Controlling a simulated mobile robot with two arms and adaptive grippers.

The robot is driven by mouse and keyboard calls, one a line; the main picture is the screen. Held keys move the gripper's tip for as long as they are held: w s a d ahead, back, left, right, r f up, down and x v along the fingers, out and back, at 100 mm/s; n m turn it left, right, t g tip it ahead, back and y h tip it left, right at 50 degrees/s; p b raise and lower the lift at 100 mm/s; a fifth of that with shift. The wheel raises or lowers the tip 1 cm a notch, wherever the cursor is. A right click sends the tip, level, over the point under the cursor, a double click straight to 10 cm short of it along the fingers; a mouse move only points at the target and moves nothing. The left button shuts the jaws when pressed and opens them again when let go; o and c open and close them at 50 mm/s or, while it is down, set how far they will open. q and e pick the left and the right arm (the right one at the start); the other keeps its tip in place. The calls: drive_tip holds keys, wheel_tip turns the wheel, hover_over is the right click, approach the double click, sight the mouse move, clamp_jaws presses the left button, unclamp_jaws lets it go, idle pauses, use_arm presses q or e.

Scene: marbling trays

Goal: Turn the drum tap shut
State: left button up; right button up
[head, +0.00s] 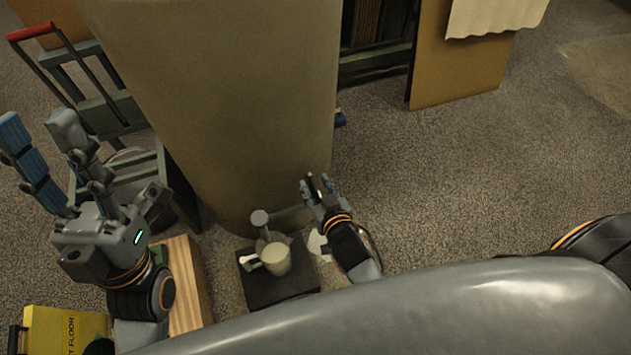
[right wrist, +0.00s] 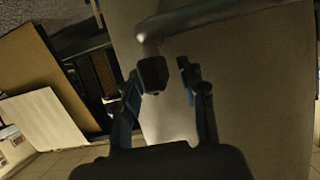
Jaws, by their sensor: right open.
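The large beige drum (head: 225,110) stands upright in the middle of the head view. Its grey tap (head: 260,218) is low on the near side, with a bar reaching right toward my right gripper. A pale mug (head: 277,260) stands below the tap on a dark block (head: 270,291). My right gripper (head: 315,183) is open and empty beside the drum, at the bar's right end. In the right wrist view, a grey rod (right wrist: 185,22) of the tap lies just beyond the open fingers (right wrist: 170,68); contact cannot be told. My left gripper (head: 38,122) is open and empty, raised at the left.
A hand truck with a red handle (head: 32,31) stands behind my left gripper. A wooden block (head: 188,285) and a yellow floor sign (head: 65,330) are at lower left. A brown board (head: 462,72) leans at the back. The carpet at right is clear.

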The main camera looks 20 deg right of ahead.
idle(0.3)
clamp_jaws()
